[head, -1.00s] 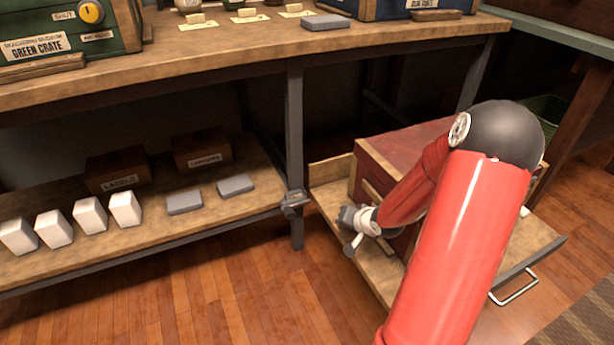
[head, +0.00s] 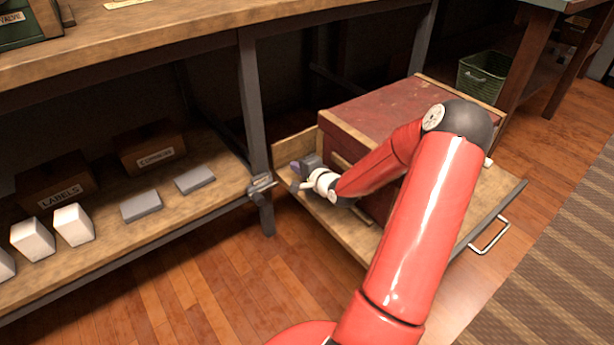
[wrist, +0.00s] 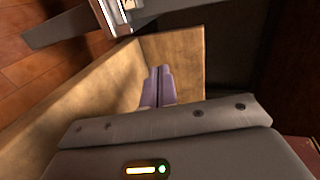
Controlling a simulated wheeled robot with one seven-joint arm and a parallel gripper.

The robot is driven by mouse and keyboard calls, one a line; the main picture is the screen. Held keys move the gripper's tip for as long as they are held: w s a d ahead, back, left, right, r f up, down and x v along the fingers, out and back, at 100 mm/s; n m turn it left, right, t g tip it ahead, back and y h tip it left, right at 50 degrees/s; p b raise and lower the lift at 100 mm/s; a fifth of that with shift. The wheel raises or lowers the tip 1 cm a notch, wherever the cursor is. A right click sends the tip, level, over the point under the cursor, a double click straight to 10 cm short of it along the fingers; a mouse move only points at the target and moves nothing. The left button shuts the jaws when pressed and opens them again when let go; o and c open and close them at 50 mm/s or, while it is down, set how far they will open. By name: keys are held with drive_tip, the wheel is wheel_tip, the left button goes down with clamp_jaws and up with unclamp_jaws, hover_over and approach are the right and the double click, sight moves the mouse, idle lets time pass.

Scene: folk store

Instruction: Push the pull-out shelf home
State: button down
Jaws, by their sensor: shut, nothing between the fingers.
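The pull-out shelf (head: 345,222) is a shallow wooden tray standing well out from the bench bay, with a white handle (head: 489,235) on its grey front edge. A large dark red chest (head: 385,105) with wooden edging sits on it. My gripper (head: 298,168) is shut and empty inside the tray's far left end, between the chest and the low rim. In the wrist view its purple fingertips (wrist: 158,85) point at the tray's wooden corner; contact is unclear. A metal latch (head: 262,186) is on the bench post just left of the tray. My arm hides part of the chest and tray.
The bench's lower shelf (head: 110,240) at left holds white blocks (head: 73,225), grey slabs (head: 142,206) and labelled boxes (head: 55,182). A green basket (head: 482,78) stands behind the chest. The wooden floor in front is clear, with a striped rug (head: 545,270) at right.

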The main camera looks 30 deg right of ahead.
sight(282, 157)
drive_tip(key=shift+w+a+f+b, duration=0.1)
drive_tip(key=shift+w+b, duration=0.05)
drive_tip(key=shift+w, duration=1)
drive_tip(key=shift+w+a+b, duration=0.1)
drive_tip(key=shift+w+b, duration=0.05)
drive_tip(key=shift+w, duration=1)
drive_tip(key=w, duration=0.9)
drive_tip(key=shift+a, duration=0.35)
